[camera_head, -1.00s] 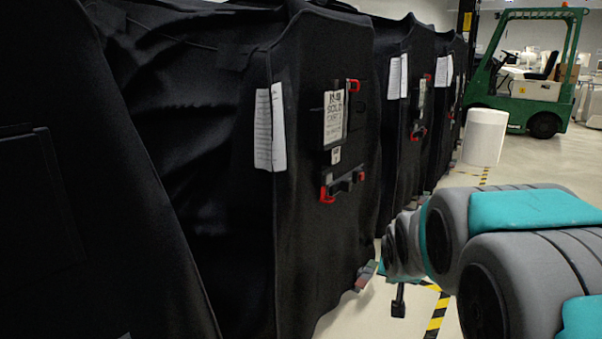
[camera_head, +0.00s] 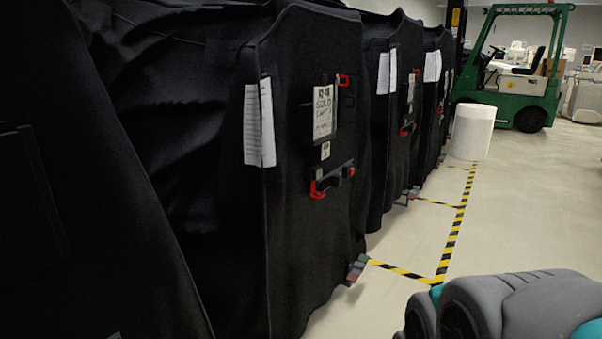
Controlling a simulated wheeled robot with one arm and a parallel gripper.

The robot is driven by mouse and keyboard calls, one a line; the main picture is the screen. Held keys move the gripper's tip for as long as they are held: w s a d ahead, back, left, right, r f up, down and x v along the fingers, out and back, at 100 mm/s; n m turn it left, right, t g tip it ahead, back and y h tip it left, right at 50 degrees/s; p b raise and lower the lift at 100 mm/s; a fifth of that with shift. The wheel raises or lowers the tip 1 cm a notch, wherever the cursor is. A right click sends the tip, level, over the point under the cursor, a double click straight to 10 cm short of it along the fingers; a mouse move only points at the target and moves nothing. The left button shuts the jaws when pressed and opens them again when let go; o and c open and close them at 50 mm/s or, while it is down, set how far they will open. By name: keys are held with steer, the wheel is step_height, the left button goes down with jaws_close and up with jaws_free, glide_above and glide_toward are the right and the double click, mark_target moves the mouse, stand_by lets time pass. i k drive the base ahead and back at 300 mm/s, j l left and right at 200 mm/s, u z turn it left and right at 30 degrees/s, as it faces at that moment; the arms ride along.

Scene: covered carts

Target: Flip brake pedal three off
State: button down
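A small pedal (camera_head: 356,268) with reddish and grey-green parts sticks out low at the foot of the nearest labelled black covered cart (camera_head: 310,240). Another small pedal (camera_head: 411,194) shows at the foot of the cart behind it. I cannot tell which pedal is number three, or whether either is on or off. My gripper is out of view; only grey and teal links of my arm show at the bottom right, apart from the pedals.
More black covered carts (camera_head: 380,130) stand in a row into the distance. Yellow-black floor tape (camera_head: 450,240) runs beside them. A white cylinder (camera_head: 472,132) and a green forklift (camera_head: 530,95) stand at the back. The floor on the right is clear.

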mark_target(359, 268)
steer(key=i+u, duration=0.1)
steer(key=i, duration=0.5)
steer(key=i+l+u, duration=0.1)
steer(key=i, duration=0.45)
steer(key=i+l+u, duration=0.1)
steer(key=i+l, duration=0.15)
steer(key=i, duration=0.3)
